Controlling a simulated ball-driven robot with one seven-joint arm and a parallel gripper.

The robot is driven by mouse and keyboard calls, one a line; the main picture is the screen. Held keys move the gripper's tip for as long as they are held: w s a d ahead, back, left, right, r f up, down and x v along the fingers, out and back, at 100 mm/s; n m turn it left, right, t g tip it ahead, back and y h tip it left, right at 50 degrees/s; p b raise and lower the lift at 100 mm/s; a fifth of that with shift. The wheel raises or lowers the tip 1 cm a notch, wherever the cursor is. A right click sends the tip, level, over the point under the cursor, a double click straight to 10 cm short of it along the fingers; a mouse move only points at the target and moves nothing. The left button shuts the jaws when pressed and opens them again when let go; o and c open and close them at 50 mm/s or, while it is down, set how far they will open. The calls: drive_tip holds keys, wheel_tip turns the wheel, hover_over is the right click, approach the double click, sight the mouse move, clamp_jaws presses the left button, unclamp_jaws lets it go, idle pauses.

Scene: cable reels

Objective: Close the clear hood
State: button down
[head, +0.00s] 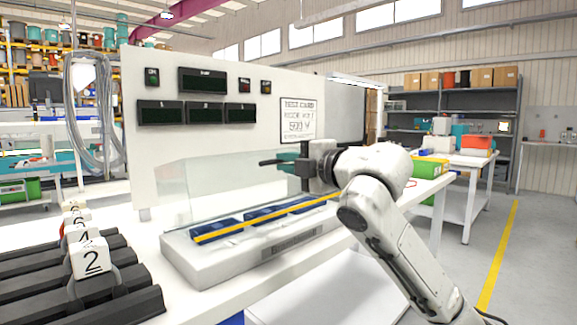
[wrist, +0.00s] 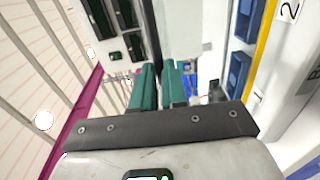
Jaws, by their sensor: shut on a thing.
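The clear hood (head: 215,188) is a see-through panel standing raised and tilted over the pale tester base (head: 215,262) in the head view. Under it lie blue modules (head: 215,228) and a yellow strip (head: 275,221) along the front. My gripper (head: 281,160) is at the upper right part of the hood, shut on it, with a dark bar sticking out to the left of the fingers. In the wrist view my green fingers (wrist: 160,78) are close together. The exact grip is small and partly hidden, and the clear panel is hard to make out there.
A white panel with dark displays (head: 205,80) and a test card (head: 298,120) stands behind the tester. Dark rails with numbered white blocks (head: 91,258) lie at the front left. A second table (head: 470,160) stands at the right, with open floor before it.

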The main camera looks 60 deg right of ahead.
idle(0.3)
drive_tip(key=c, duration=1.2)
unclamp_jaws()
drive_tip(key=shift+o, duration=0.2)
drive_tip(key=b+v, duration=0.6)
drive_tip(key=v, duration=0.4)
drive_tip(key=shift+s+a, duration=0.2)
drive_tip(key=shift+s, duration=0.15)
drive_tip(key=shift+f, duration=0.1)
